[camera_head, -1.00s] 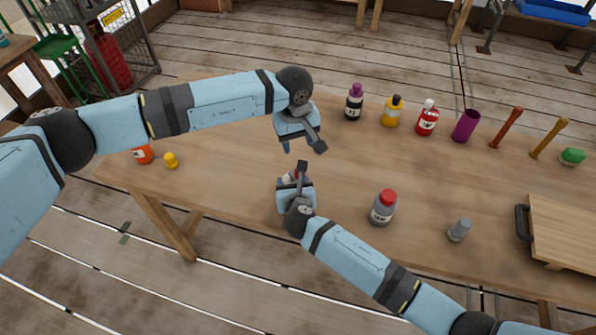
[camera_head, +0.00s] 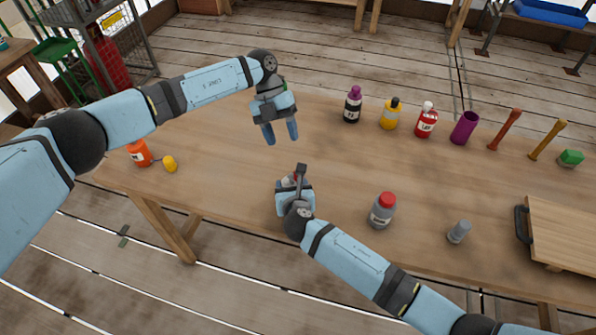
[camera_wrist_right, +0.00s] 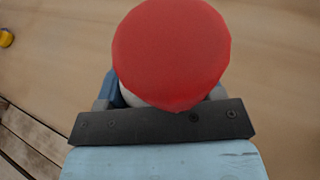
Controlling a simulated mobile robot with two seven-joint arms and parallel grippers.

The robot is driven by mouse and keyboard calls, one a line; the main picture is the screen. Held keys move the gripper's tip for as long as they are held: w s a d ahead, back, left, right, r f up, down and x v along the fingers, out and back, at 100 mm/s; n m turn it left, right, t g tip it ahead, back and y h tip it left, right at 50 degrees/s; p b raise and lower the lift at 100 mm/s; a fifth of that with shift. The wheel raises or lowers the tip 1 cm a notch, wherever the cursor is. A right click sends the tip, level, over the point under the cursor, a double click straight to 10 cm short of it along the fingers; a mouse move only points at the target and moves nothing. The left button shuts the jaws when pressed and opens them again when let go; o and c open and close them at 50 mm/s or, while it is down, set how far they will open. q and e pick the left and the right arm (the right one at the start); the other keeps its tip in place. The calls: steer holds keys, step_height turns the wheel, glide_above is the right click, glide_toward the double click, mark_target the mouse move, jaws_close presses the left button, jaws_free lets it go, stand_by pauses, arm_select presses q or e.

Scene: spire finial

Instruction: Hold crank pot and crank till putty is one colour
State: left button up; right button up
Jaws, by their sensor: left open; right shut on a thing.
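My right gripper (camera_head: 290,184) is shut on a red-topped pot near the front edge of the table. In the right wrist view the pot's round red top (camera_wrist_right: 170,50) fills the upper middle, with a little pale body below it. The gripper hides most of the pot, and I cannot make out a crank or any putty. My left gripper (camera_head: 281,133) is open and empty, behind and slightly left of the right gripper, apart from the pot, its blue fingers pointing toward the front of the table.
A grey jar with a red lid (camera_head: 382,211) and a small grey piece (camera_head: 459,232) stand to the right. Bottles, a purple cup (camera_head: 465,128) and two sticks line the back. An orange bottle (camera_head: 139,153) and yellow piece (camera_head: 170,164) stand left. A wooden board (camera_head: 565,232) lies right.

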mark_target(295, 178)
arm_select(q)
steer(key=s+d+f+n, duration=0.1)
steer(key=s+f+n, duration=0.1)
steer(key=n, duration=0.1)
steer(key=s+d+f+n+g+h, duration=0.1)
steer(key=s+f+n, duration=0.1)
steer(key=s+d+f+n, duration=0.1)
steer(key=s+f+n, duration=0.1)
steer(key=f+n, duration=0.1)
steer(key=shift+s+d+f+n+g+h, duration=0.1)
steer(key=shift+s+d+n+g+h, duration=0.05)
steer(key=shift+d+n+g+h, duration=0.2)
stand_by(0.4)
